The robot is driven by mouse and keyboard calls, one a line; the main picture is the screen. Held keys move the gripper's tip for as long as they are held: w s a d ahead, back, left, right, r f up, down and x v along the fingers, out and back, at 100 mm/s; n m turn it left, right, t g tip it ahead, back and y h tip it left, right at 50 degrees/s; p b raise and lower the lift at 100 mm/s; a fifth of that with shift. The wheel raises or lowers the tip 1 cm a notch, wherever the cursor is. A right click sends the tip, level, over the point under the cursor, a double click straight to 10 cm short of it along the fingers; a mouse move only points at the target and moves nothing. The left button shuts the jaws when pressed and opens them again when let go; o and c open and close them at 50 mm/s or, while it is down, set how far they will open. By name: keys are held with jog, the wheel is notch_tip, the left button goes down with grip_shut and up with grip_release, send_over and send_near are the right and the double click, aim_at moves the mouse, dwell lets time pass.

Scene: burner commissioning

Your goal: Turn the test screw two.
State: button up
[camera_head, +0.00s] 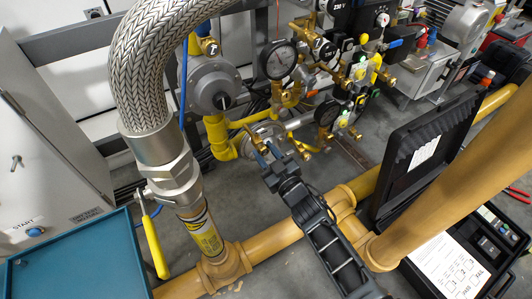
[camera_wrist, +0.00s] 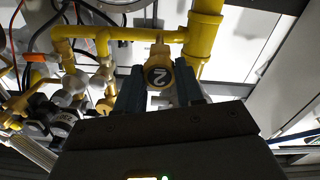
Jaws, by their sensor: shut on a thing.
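Test screw two (camera_wrist: 158,75) is a brass-yellow piece with a round black face marked with a white 2, seen upside down in the wrist view. It sits just below a horizontal yellow pipe (camera_wrist: 130,36). My gripper (camera_wrist: 160,88) has its blue fingers on either side of the screw and is shut on it. In the head view my gripper (camera_head: 268,156) reaches in among the brass fittings at the middle. The screw cannot be made out clearly there, and its turned angle cannot be told.
Pressure gauges (camera_head: 278,60) and brass valves crowd around my gripper. A braided hose (camera_head: 142,70) with a yellow-handled valve (camera_head: 154,245) stands left. A thick ochre pipe (camera_head: 275,240) runs below my arm. An open black case (camera_head: 425,145) lies right.

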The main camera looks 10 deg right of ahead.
jog(key=n+b, duration=0.2)
jog(key=n, duration=0.4)
jog(key=shift+f, duration=0.15)
jog(key=n+b, duration=0.1)
jog(key=n, duration=0.3)
jog(key=shift+a, duration=0.1)
jog(key=n+b, duration=0.1)
jog(key=n, duration=0.2)
jog(key=shift+s+f+n+b, duration=0.1)
jog(key=shift+n+b, duration=0.25)
jog(key=shift+n, duration=0.05)
jog(key=n+b, duration=0.2)
jog(key=n, duration=0.4)
jog(key=n+b, duration=0.1)
jog(key=n, duration=0.5)
jog(key=shift+n+b, duration=0.3)
jog(key=shift+b, duration=0.05)
jog(key=o, duration=1)
